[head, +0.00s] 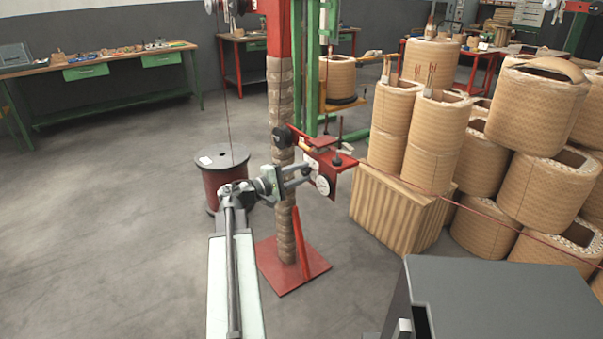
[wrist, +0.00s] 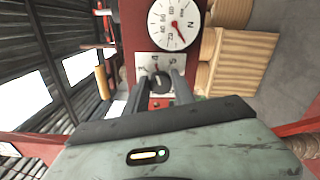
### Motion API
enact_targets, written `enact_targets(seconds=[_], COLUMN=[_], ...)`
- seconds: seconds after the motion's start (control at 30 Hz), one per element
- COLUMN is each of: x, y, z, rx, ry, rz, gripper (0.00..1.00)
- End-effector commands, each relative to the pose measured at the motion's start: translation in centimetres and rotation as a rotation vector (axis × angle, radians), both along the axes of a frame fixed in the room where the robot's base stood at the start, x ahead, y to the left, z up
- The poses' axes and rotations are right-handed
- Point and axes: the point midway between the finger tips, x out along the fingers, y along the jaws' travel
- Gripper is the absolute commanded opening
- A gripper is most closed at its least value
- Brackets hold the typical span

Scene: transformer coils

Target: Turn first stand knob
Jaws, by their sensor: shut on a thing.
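The first stand is a red post with a wrapped column on a red base plate (head: 291,268). It carries a red bracket (head: 343,178) with a round white dial (head: 323,186). The wrist view shows this dial (wrist: 174,24) with a red needle. Below it is a small white numbered plate (wrist: 144,62) with a dark knob (wrist: 159,84). My gripper (wrist: 159,78) has one finger on each side of the knob and is shut on it. In the head view my gripper (head: 308,172) reaches the bracket from the left; the knob is too small to make out there.
A dark red wire spool (head: 222,170) stands left of the post. A ribbed tan block (head: 395,208) and stacked tan coils (head: 540,105) fill the right side. A grey box-like surface (head: 500,300) is at front right. Open floor lies to the left.

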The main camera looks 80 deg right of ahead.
Motion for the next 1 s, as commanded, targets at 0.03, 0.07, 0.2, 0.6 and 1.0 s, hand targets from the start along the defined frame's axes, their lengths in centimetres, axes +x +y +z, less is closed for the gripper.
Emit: enact_targets(seconds=[0.03,0.07,0.2,0.6,1.0], x=[0.0,0.0,0.0,1.2,5.7], y=[0.2,0.2,0.1,1.2,5.4], z=[-0.2,-0.2,-0.2,-0.1,-0.1], rx=[0.002,0.002,0.002,0.002,0.002], ry=[-0.005,-0.005,-0.004,0.0,-0.002], rz=[-0.002,-0.002,-0.003,0.002,-0.001], gripper=[0.0,0.0,0.5,0.5,0.5])
